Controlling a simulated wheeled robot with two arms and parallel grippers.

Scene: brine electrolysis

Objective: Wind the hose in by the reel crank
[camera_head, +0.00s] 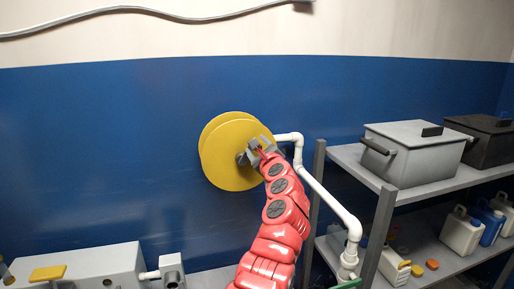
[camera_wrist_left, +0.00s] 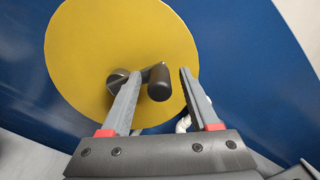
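The yellow reel (camera_head: 222,155) is mounted against the blue wall in the head view. It fills much of the left wrist view (camera_wrist_left: 90,45). Its dark crank has a hub at the reel's middle and a short knob-like handle (camera_wrist_left: 158,85) pointing towards the camera. My left gripper (camera_head: 258,150) is at the reel's face, on the end of the red arm. In the left wrist view its two fingers (camera_wrist_left: 160,74) are apart, with the handle between them and a gap to the right finger. The left finger partly covers the crank hub. No hose can be made out on the reel. My right gripper is out of view.
White pipe (camera_head: 330,200) runs from beside the reel down to the right. A grey shelf (camera_head: 425,188) on the right holds a grey lidded box (camera_head: 408,155) and several jugs. A grey unit (camera_head: 90,268) stands at lower left. A grey cable (camera_head: 130,10) hangs high on the wall.

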